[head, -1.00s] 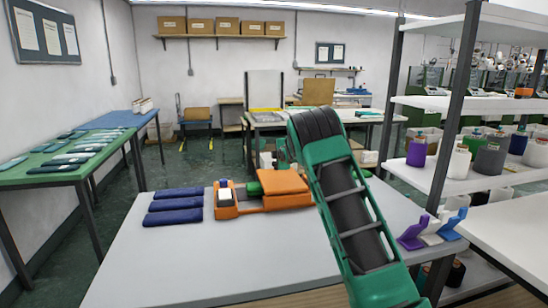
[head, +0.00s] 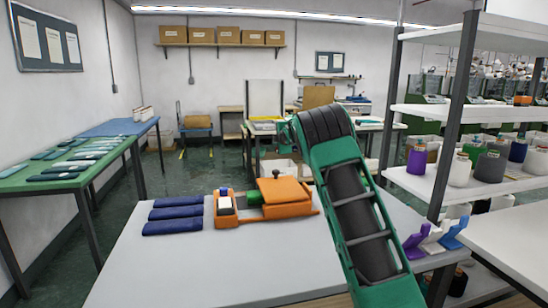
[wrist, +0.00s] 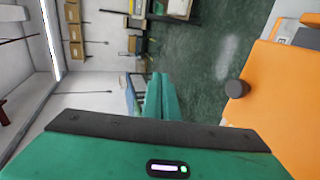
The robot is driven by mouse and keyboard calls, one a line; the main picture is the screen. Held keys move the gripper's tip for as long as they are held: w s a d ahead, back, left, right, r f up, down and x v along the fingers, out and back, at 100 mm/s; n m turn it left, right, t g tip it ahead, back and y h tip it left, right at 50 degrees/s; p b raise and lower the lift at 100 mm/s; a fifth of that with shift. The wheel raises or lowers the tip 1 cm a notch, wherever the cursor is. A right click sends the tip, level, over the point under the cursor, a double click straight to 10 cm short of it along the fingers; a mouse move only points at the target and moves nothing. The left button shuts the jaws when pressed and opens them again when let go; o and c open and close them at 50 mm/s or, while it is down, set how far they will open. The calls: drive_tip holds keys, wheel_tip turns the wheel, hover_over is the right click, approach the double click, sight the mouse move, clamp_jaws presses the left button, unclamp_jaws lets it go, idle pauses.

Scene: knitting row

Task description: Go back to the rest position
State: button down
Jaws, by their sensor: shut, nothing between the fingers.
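My gripper shows in the wrist view, where its two green fingers (wrist: 161,78) lie together beyond the black palm edge, shut with nothing between them. The fingers are clear of the orange machine (wrist: 285,85), whose dark knob (wrist: 236,88) is to their right in that view. In the head view my green arm rises over the right part of the grey table and bends back at its top. The orange machine (head: 288,196) stands on the table, left of my arm.
Several dark blue folded pieces (head: 173,228) lie left of the machine. Purple, white and blue holders (head: 413,246) stand at the table's right, close to my arm. A white shelf rack (head: 440,118) with yarn cones is at the right. The table's front left is bare.

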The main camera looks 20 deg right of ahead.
drive_tip(key=s+d+r+m+g+h, duration=0.1)
drive_tip(key=s+d+r+m, duration=0.1)
drive_tip(key=s, duration=0.4)
drive_tip(key=s+d+r+m+g, duration=0.2)
drive_tip(key=s+d+m, duration=0.1)
drive_tip(key=s, duration=0.2)
drive_tip(key=s+f+m+g, duration=0.3)
drive_tip(key=s+m, duration=0.3)
drive_tip(key=s, duration=1.2)
drive_tip(key=s+a+f+m+g+y, duration=0.1)
drive_tip(key=s+a+f+m+g, duration=0.1)
drive_tip(key=s, duration=1.4)
drive_tip(key=s+a+f+m+g+y, duration=0.1)
drive_tip(key=s+a+f+m+g, duration=0.2)
drive_tip(key=s, duration=1.3)
drive_tip(key=s+a+f+m+g+y, duration=0.1)
drive_tip(key=s+a+f+m+g, duration=0.2)
drive_tip(key=s, duration=1.3)
drive_tip(key=a+f+m, duration=0.3)
drive_tip(key=a+f, duration=0.3)
drive_tip(key=a, duration=0.1)
drive_tip(key=shift+f+y, duration=0.25)
drive_tip(key=shift+y, duration=0.05)
drive_tip(key=shift+w+f, duration=0.25)
drive_tip(key=shift+w, duration=0.4)
